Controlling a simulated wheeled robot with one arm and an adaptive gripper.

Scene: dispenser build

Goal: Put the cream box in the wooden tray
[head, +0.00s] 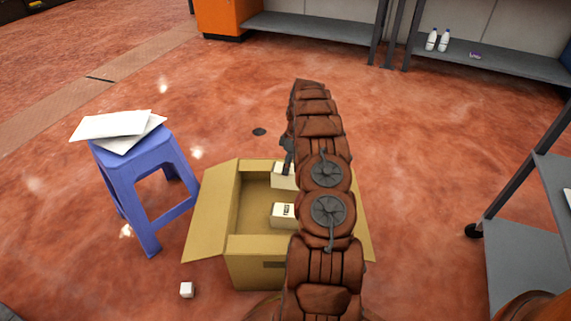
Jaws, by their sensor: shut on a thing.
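My gripper (287,164) is partly hidden behind my arm, over the open cardboard box. It is shut on a cream box (280,180), which shows just below the dark finger and is partly covered by my arm. A second cream box (281,216) with dark print sits inside the cardboard box (257,247), also partly behind my arm. I cannot tell whether the held box touches the carton's floor or wall. No wooden tray shows in this view.
A blue stool (146,155) with white papers (112,125) stands left of the carton. A small white cube (187,290) lies on the floor. Grey shelves (490,62) with white bottles (438,40) stand at the back. A grey cart (525,245) is at right.

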